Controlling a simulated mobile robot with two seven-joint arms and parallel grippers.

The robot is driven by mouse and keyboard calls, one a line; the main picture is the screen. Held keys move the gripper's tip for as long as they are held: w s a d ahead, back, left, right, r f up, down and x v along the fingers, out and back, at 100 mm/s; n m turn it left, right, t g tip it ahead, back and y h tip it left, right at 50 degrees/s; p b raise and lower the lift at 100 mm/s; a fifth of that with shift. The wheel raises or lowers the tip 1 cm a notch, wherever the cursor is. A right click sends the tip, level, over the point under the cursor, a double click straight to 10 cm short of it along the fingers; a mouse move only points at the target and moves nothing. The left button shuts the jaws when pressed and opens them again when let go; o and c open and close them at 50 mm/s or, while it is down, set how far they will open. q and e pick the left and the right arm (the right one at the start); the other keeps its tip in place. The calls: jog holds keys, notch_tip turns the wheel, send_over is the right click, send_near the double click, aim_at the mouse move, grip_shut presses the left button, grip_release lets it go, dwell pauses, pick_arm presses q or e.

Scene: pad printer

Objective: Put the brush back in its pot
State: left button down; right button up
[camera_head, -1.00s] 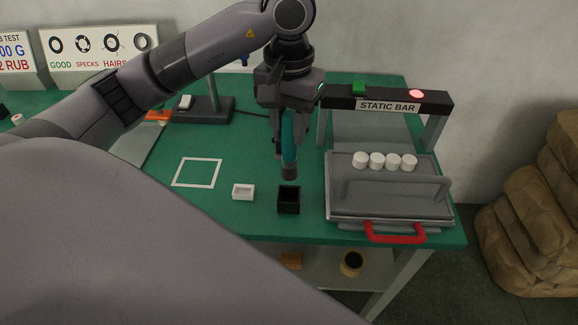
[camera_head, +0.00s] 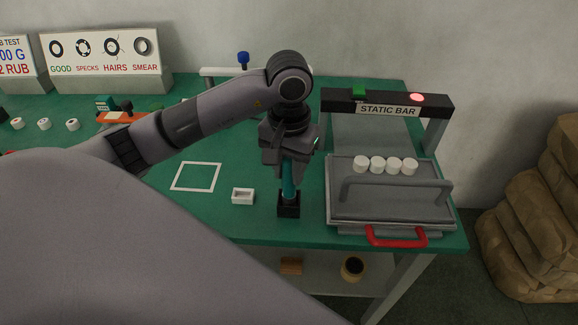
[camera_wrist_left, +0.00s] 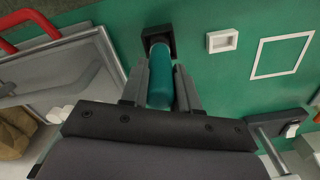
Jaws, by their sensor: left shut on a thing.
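The brush (camera_head: 288,181) has a teal handle and stands about upright in my left gripper (camera_head: 286,172). The gripper is shut on the handle. The pot (camera_head: 289,211) is a small square black one on the green table. The brush's lower end is at the pot's mouth and seems to be inside it; how deep I cannot tell. In the left wrist view the teal handle (camera_wrist_left: 160,80) lies between the fingers, and its far end meets the black pot (camera_wrist_left: 158,36). My right gripper is not in view.
A small white tray (camera_head: 242,196) stands just left of the pot, near a white square outline (camera_head: 196,176). To the right is a grey lidded unit (camera_head: 390,205) with a red handle (camera_head: 396,236) and several white pieces on top. The static bar (camera_head: 388,104) stands behind.

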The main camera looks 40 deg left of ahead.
pick_arm(q)
jog(key=shift+f, duration=0.15)
jog(key=c, duration=0.8)
grip_release()
jog(key=shift+c, duration=0.2)
notch_tip(320, 180, up, 12)
jog(key=shift+r+p, duration=0.2)
jog(key=shift+p, duration=0.15)
jog(key=shift+s, duration=0.15)
